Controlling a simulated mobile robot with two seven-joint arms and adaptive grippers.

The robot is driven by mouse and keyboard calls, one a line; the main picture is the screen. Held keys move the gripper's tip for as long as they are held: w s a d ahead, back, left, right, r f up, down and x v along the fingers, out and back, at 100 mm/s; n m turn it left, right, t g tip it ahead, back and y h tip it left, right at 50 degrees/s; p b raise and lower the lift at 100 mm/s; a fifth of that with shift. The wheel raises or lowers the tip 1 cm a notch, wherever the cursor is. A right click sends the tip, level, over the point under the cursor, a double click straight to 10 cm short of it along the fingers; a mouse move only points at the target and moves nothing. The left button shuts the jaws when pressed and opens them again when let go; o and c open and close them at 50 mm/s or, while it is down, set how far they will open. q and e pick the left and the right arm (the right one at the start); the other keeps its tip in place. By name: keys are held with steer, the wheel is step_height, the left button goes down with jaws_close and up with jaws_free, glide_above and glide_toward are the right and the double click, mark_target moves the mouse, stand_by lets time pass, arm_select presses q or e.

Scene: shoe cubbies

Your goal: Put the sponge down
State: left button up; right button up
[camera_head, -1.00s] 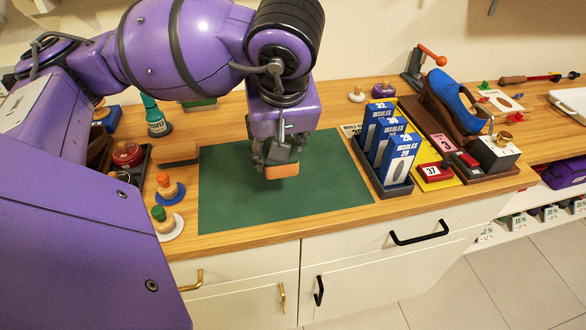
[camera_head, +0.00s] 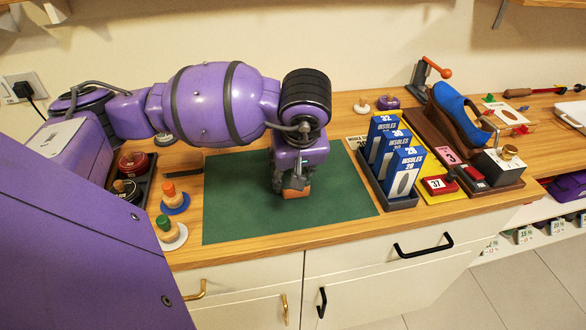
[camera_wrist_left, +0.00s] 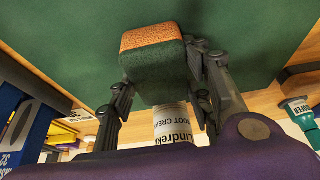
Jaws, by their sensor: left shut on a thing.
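The sponge (camera_head: 297,192) is an orange block with a dark green layer, as the left wrist view (camera_wrist_left: 152,62) shows. My left gripper (camera_head: 291,186) is shut on it, with fingers on both sides of the green part. The sponge is low over the green mat (camera_head: 240,215), near the mat's middle. I cannot tell whether it touches the mat. My right gripper is not in view.
A dark tray (camera_head: 399,201) with blue insole boxes (camera_head: 402,172) stands right of the mat. Wooden-knobbed pieces (camera_head: 174,200) and a dark tray of tins (camera_head: 133,165) are at the left. The mat around the sponge is clear.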

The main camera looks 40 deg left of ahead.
arm_select(q)
steer(key=shift+f, duration=0.1)
steer(key=shift+f, duration=0.15)
steer(key=o, duration=0.8)
steer(key=shift+r, duration=0.4)
steer(key=v, duration=1.1)
steer(key=shift+s+d+r+p, duration=0.1)
steer(key=shift+s+r+p, duration=0.05)
steer(key=shift+r+p, duration=0.15)
